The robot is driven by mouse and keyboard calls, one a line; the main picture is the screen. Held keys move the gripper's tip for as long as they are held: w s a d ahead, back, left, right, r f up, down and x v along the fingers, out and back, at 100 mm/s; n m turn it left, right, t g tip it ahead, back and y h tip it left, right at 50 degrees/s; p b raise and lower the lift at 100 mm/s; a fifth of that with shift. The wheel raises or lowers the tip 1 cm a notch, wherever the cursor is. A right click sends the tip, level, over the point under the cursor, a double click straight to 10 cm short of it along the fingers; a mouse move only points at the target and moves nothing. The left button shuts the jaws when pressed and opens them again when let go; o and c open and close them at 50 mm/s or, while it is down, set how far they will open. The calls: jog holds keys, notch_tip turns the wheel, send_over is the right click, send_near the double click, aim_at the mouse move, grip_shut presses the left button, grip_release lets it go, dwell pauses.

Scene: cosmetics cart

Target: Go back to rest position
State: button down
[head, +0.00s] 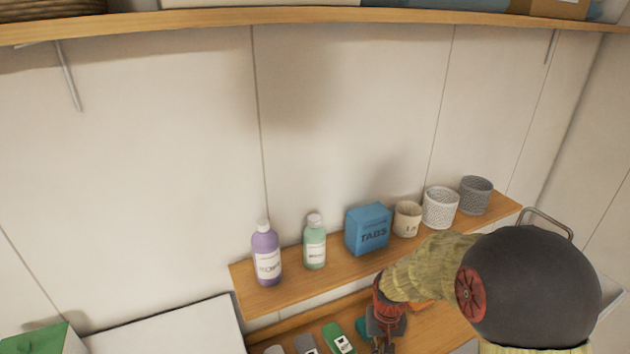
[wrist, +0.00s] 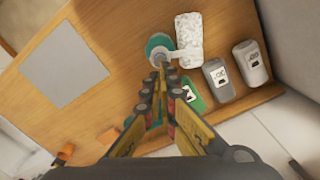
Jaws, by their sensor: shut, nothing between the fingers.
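My gripper (head: 385,338) is at the lower shelf in the head view, below the right half of the upper shelf. In the wrist view my gripper (wrist: 161,70) has its fingertips together and holds nothing. The tips point at a teal round container with a white pump top (wrist: 160,48), and overlap it in the picture; I cannot tell whether they touch it. A white speckled bottle (wrist: 187,32) lies beside the pump. A green item (wrist: 194,95) is partly hidden by the fingers.
The upper shelf (head: 290,290) holds a purple bottle (head: 266,255), a green bottle (head: 314,243), a blue TABS box (head: 368,229) and several cups. Two grey bottles (wrist: 218,79) (wrist: 250,63) are at right in the wrist view. A grey square (wrist: 65,66) lies on the lower board.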

jog(key=s+n+t+b, duration=0.1)
jog(key=s+t+b, duration=0.4)
jog(key=s+b, duration=1.3)
jog(key=shift+r+t+b, duration=0.25)
jog(key=shift+t+b, duration=0.15)
jog(key=shift+b, duration=4.85)
jog(key=shift+s+r, duration=0.1)
jog(key=shift+r, duration=0.05)
